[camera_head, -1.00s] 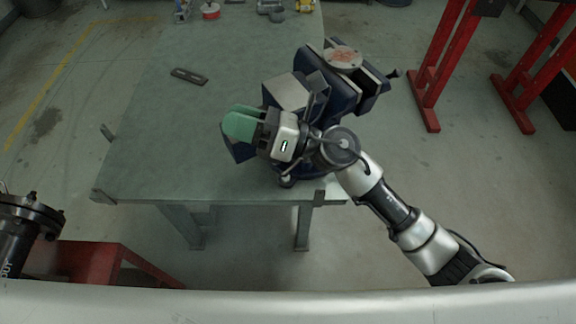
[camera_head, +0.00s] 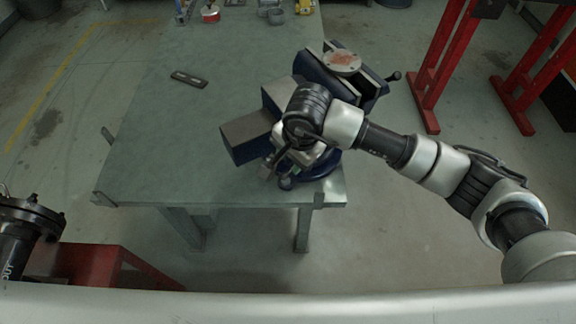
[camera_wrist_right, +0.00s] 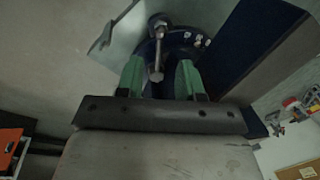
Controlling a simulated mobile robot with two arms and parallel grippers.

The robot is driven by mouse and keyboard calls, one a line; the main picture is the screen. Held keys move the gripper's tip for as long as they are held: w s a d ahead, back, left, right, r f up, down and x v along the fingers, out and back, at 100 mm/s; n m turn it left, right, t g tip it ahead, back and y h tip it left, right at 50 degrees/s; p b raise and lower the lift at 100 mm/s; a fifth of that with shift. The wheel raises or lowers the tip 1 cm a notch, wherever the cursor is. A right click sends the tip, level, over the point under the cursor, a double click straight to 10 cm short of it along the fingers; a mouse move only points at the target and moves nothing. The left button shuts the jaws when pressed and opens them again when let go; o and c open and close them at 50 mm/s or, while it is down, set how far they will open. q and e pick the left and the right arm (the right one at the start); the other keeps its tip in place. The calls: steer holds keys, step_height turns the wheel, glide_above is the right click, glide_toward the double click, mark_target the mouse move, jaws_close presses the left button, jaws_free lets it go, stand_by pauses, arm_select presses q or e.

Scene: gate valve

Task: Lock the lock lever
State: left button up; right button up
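A blue and grey bench vise (camera_head: 248,137) stands near the front right corner of the green table (camera_head: 160,140). The lock lever (camera_wrist_right: 157,62), a short metal bar with a round end, shows at the vise base in the right wrist view. My right gripper (camera_head: 272,168) points down beside the vise's front jaw, and its own wrist partly hides it. In the right wrist view, the green fingertips of this gripper (camera_wrist_right: 159,80) are apart, with the lever between them. I cannot tell whether either finger touches it. My left gripper is not in view.
A flat dark plate (camera_head: 189,78) lies on the table, whose left part is otherwise clear. Red stands (camera_head: 436,70) rise at the right. A black flanged part (camera_head: 28,215) and a red bench (camera_head: 95,265) are at lower left.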

mark_target(287, 173)
steer(key=f, duration=0.4)
steer(key=a+f+p, duration=0.1)
steer(key=f, duration=0.1)
steer(key=shift+w, duration=0.4)
steer(key=shift+c, duration=0.5)
jaws_close()
